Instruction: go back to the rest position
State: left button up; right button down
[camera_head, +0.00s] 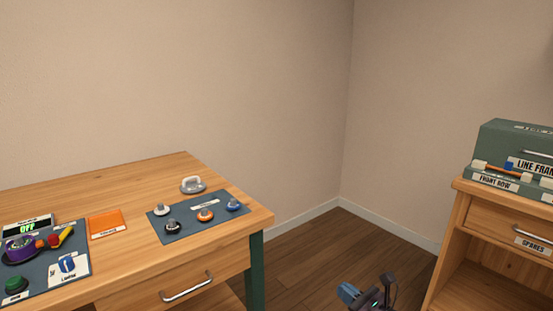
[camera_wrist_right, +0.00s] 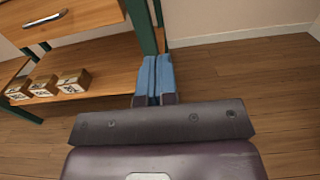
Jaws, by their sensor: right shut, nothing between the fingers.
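My right gripper (camera_head: 352,294) shows at the bottom of the head view, to the right of the wooden desk and apart from it. In the right wrist view its two blue fingers (camera_wrist_right: 154,77) are together with nothing between them. They are in front of the desk's green leg (camera_wrist_right: 140,25), over the wooden floor. My left gripper is not in either view.
The desk (camera_head: 135,170) holds a dark mat with several knobs (camera_head: 180,231), an orange card (camera_head: 107,223) and a panel with an OFF display (camera_head: 28,228). A wooden cabinet (camera_head: 452,225) stands at right. Several small boxes (camera_wrist_right: 73,81) sit on the desk's lower shelf. Floor between is clear.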

jog(key=s+d+f+m+g+h, duration=0.1)
jog(key=s+d+f+m+h, duration=0.25)
jog(key=s+m, duration=0.7)
jog(key=s+d+f+m+g+h, duration=0.1)
jog(key=s+d+f+m+h, duration=0.15)
jog(key=s+d+m, duration=0.8)
jog(key=s+a+f+m+g+h, duration=0.15)
jog(key=s+f+m, duration=0.35)
jog(key=s, duration=1)
jog(key=s+d+r+m+g+h, duration=0.2)
jog(key=s+r+m, duration=0.2)
jog(key=s+m, duration=0.65)
jog(key=shift+a+m+t, duration=0.75)
jog(key=shift+a+m, duration=1.4)
jog(key=shift+a, duration=0.35)
pick_arm(q)
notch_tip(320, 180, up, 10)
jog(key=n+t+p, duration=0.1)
jog(key=p, duration=1.4)
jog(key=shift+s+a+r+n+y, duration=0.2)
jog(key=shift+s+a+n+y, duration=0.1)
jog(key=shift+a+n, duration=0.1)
pick_arm(e)
notch_tip(320, 180, up, 10)
jog(key=s+d+m+h, duration=0.1)
jog(key=shift+r+m+t, duration=0.15)
jog(key=shift+m+t, duration=0.15)
jog(key=shift+t, duration=0.1)
